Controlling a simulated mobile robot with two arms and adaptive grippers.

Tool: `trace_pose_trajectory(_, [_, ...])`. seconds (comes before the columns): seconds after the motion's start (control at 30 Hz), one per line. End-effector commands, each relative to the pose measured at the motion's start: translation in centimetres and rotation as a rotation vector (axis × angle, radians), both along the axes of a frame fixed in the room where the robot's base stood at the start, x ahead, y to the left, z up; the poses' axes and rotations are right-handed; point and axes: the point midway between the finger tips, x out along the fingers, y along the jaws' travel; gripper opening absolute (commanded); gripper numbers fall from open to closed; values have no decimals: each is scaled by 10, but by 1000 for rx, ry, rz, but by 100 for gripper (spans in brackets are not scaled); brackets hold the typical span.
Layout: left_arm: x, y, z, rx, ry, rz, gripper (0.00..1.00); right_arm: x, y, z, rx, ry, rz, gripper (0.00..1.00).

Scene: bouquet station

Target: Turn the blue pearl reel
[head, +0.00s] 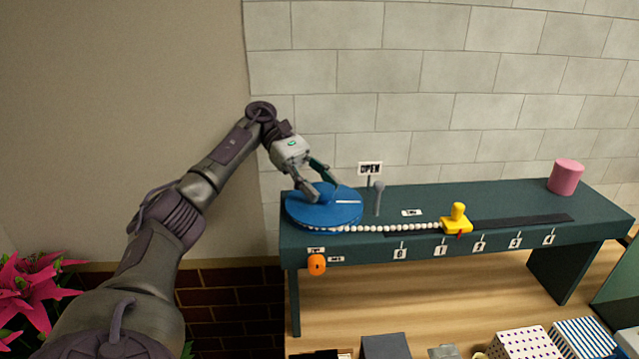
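The blue pearl reel (300,212) is a flat round disc at the left end of the dark green bench (395,208). A string of white pearls (390,228) runs from its front edge right to a yellow slider with a knob (457,220), which stands near the mark 1. My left gripper (326,193) reaches down over the reel, its fingers apart on either side of the reel's middle. Whether the fingertips touch the reel or something on it, I cannot tell. My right gripper is out of view.
An OPEN sign (370,168) and a grey lever (379,198) stand just right of the reel. An orange knob (317,264) is on the bench's front. A pink cylinder (565,177) stands at the far right. Boxes (523,345) lie below in front.

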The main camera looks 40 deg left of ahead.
Motion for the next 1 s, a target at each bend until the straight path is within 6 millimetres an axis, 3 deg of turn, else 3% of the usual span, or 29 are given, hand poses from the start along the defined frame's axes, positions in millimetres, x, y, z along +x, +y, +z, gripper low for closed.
trace_pose_trajectory(0.03, [0,0,0,0,1,0,59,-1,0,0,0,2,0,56])
trace_pose_trajectory(0.1, [0,0,0,-1,1,0,68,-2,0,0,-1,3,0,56])
trace_pose_trajectory(0.47, [0,0,5,-1,0,1,68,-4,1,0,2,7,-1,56])
trace_pose_trajectory(1.0, [0,0,85,0,-3,1,68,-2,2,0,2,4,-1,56])
